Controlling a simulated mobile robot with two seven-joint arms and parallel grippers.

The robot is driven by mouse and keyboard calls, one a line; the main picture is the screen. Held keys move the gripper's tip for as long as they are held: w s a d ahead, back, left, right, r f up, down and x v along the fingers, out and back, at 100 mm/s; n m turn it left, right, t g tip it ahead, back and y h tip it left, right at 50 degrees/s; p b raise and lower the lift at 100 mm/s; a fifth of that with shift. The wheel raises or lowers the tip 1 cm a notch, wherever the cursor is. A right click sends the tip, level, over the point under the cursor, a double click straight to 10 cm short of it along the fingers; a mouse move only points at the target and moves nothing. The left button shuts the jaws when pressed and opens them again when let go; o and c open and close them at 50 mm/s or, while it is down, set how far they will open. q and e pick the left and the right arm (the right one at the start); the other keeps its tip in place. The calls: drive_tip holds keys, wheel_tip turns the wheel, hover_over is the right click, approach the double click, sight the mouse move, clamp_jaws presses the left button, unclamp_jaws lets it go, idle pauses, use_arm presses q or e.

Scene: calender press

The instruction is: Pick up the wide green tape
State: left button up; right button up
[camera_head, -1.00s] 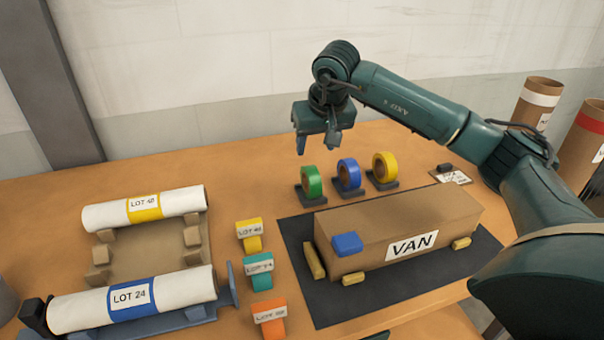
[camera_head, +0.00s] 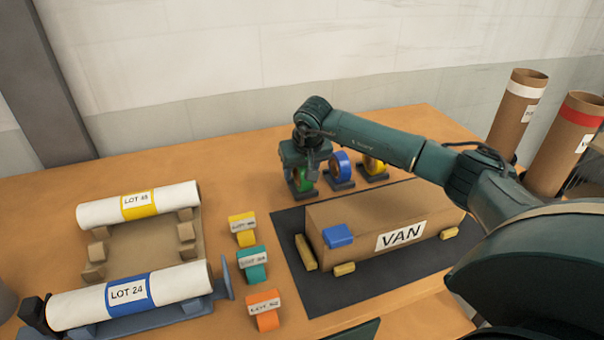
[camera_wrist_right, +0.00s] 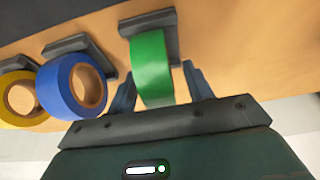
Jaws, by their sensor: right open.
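The green tape (camera_head: 306,178) stands upright on a small dark holder at the back of the table, partly hidden by my right gripper. My right gripper (camera_head: 302,183) is open and lowered over it. In the right wrist view the green tape (camera_wrist_right: 152,66) lies between the two fingers of the right gripper (camera_wrist_right: 158,88), with a visible gap on the right side; contact on the left is hard to tell. My left gripper is not in view.
A blue tape (camera_head: 341,168) and a yellow tape (camera_head: 373,165) stand on holders to the right. In front lies a brown box marked VAN (camera_head: 380,220) on a dark mat (camera_head: 300,285). White rolls (camera_head: 138,204) and coloured LOT blocks (camera_head: 242,230) are to the left.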

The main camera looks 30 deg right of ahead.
drive_tip(key=c, duration=1.1)
drive_tip(key=shift+r, duration=0.2)
wheel_tip(320, 180, up, 10)
drive_tip(key=shift+f+b, duration=0.1)
drive_tip(key=shift+b, duration=0.45)
drive_tip(key=o, duration=0.4)
drive_tip(key=shift+c, duration=1.3)
